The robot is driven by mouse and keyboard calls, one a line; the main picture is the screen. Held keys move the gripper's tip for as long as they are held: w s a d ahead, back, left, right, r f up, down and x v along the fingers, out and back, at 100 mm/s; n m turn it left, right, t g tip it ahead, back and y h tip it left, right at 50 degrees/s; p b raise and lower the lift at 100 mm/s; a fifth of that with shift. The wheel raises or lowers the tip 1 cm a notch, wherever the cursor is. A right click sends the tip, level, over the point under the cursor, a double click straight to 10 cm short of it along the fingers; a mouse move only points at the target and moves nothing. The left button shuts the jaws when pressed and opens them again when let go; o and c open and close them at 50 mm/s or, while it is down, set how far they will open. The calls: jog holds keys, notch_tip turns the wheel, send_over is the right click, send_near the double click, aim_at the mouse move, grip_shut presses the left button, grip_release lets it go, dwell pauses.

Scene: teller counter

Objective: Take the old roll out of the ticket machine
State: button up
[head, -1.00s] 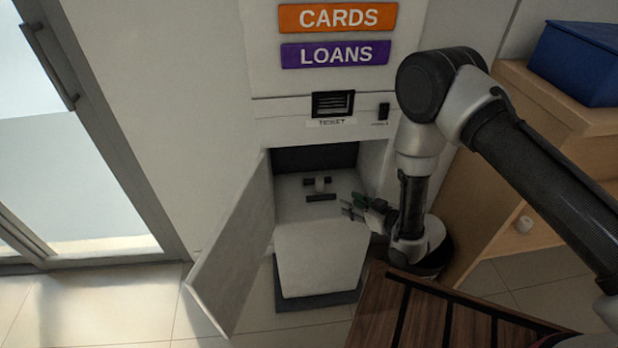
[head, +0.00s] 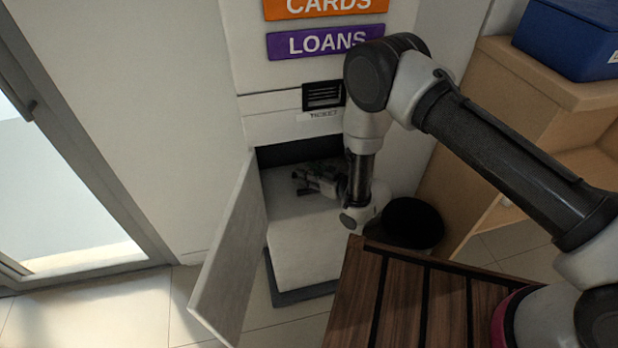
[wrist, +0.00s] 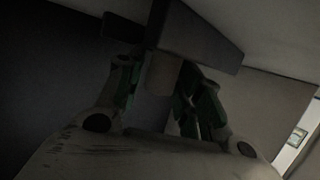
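The ticket machine (head: 291,122) stands at the back with its lower door (head: 228,262) swung open to the left. My gripper (head: 301,180) reaches into the open compartment from the right, over the pale inner deck (head: 285,209). In the wrist view a small pale roll (wrist: 162,74) sits under a dark bar-like holder (wrist: 200,40). My gripper (wrist: 163,84) has its green-padded fingers apart, one on each side of the roll. I cannot tell whether either pad touches it. In the head view the roll is hidden by my gripper.
A slatted wooden bench (head: 350,308) stands close below my arm. A wooden cabinet (head: 520,100) with a blue box (head: 570,38) is at the right. A round black object (head: 411,222) is right of the machine. Floor is clear left of the door.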

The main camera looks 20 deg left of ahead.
jog(key=c, duration=0.6)
jog(key=shift+o, duration=0.2)
